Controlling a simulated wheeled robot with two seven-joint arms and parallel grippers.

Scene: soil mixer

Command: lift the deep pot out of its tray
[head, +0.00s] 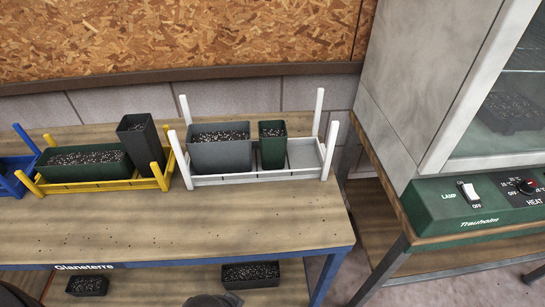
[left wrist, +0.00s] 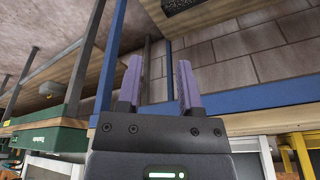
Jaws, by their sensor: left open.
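On the bench, a white tray (head: 257,177) with upright corner posts holds a wide grey pot (head: 220,154) and a narrower green pot (head: 273,152), both filled with dark speckled soil. A yellow tray (head: 100,184) to its left holds a long green pot (head: 85,168) and a tall dark pot (head: 140,145) that rises above its neighbour. My right gripper is not in view.
A blue tray (head: 14,178) is cut off at the left edge. The bench front (head: 180,220) is clear. More soil-filled pots (head: 250,274) sit on the lower shelf. A cabinet with a green heater panel (head: 480,205) stands on the right.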

